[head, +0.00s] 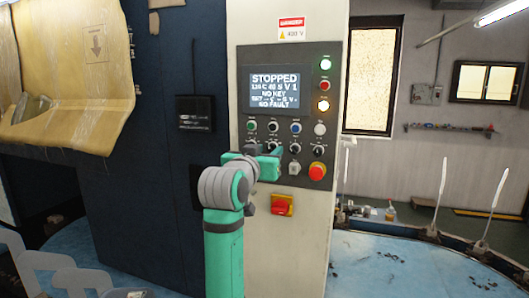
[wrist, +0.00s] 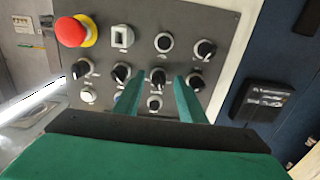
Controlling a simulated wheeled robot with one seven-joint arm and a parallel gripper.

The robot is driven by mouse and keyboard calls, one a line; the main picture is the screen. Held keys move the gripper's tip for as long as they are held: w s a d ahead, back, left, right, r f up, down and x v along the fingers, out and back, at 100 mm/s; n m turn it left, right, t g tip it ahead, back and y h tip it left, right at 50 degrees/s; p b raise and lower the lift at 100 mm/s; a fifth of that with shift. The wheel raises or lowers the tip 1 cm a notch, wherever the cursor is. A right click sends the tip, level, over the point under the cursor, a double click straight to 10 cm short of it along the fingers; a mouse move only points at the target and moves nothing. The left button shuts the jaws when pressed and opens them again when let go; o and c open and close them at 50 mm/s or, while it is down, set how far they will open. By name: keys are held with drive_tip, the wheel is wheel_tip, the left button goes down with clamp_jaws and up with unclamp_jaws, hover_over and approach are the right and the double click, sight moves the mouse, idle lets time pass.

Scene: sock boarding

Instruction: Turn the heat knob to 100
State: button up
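The grey control panel (head: 288,110) carries several black knobs; their labels are too small to read, so I cannot tell which is the heat knob. My gripper (head: 271,160) is at the panel's lower left and hides part of the lower rows. In the wrist view, upside down to the panel, my open fingers (wrist: 159,77) point at the panel with a black knob (wrist: 157,79) between their tips. A gap shows on both sides of that knob. The screen (head: 274,88) reads STOPPED, NO KEY and NO FAULT; its second line looks like 130 C but is blurred.
A red emergency stop (head: 317,172) is at the panel's lower right; it also shows in the wrist view (wrist: 70,31). Neighbouring knobs (wrist: 121,73) sit close by. A red switch on yellow (head: 282,205) is below the panel. A dark box (head: 195,113) is left.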

drive_tip(key=shift+d, duration=0.4)
drive_tip(key=shift+a, duration=0.1)
drive_tip(key=shift+a, duration=0.1)
drive_tip(key=shift+c, duration=0.2)
drive_tip(key=shift+a, duration=0.1)
clamp_jaws()
